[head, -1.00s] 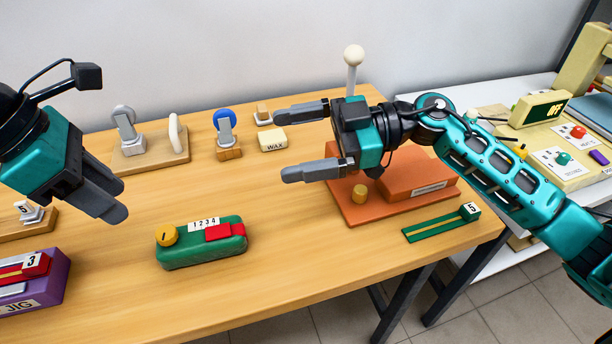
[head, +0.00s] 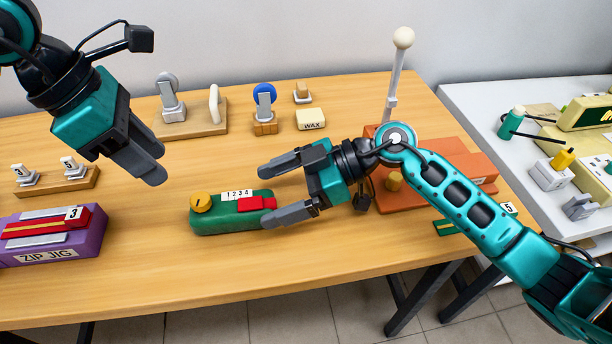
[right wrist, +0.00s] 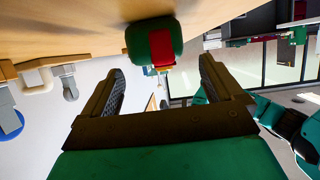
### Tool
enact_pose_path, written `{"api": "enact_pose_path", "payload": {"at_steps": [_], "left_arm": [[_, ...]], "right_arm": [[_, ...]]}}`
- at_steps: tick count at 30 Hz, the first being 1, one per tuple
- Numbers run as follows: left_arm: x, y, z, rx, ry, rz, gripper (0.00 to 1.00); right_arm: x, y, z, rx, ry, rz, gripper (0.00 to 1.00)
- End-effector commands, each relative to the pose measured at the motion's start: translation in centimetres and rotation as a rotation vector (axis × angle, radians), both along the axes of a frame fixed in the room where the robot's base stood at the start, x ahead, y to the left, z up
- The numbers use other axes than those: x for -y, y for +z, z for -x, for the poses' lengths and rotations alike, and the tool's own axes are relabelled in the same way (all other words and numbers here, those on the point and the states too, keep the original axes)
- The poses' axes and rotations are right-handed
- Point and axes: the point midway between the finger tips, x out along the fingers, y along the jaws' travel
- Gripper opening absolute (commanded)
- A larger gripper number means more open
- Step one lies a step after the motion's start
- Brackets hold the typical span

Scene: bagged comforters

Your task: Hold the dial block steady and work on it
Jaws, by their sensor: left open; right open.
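The dial block is a green block (head: 232,222) on the wooden table, with a yellow dial (head: 201,202) at its left end, a "1 2 3 4" label and a red piece (head: 256,203) at its right. It also shows in the right wrist view (right wrist: 137,44), beyond the fingers. My right gripper (head: 264,196) is open at the block's right end, its fingers pointing left; I cannot tell whether they touch it. My left gripper (head: 156,166) is above the table, left of and behind the block, apart from it. It is empty.
A purple zip jig (head: 85,246) stands at left. Wheel stands (head: 265,115) and a wax block (head: 310,119) are behind. An orange base with a tall white-knobbed lever (head: 397,85) is at right. The table in front of the block is clear.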

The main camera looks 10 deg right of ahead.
Motion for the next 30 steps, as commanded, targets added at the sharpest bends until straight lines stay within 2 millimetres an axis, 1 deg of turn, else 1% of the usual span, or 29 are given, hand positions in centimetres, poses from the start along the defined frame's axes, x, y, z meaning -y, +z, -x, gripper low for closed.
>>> {"api": "enact_pose_path", "payload": {"at_steps": [1,3,6,16,30], "left_arm": [[0.0,0.0,0.0,0.0,0.0,0.0,0.43],[0.0,0.0,0.0,0.0,0.0,0.0,0.43],[0.0,0.0,0.0,0.0,0.0,0.0,0.43],[0.0,0.0,0.0,0.0,0.0,0.0,0.43],[0.0,0.0,0.0,0.0,0.0,0.0,0.43]], "right_arm": [[-0.6,-0.2,0.0,-0.002,0.0,-0.002,0.94],[-1.2,-0.5,-0.1,-0.001,0.0,-0.002,0.94],[-1.7,-0.7,-0.1,-0.001,-0.001,-0.001,0.94],[-2.0,-0.8,-0.1,0.0,-0.001,0.0,0.94],[-1.9,-0.8,-0.1,0.0,-0.001,0.0,0.49]]}}
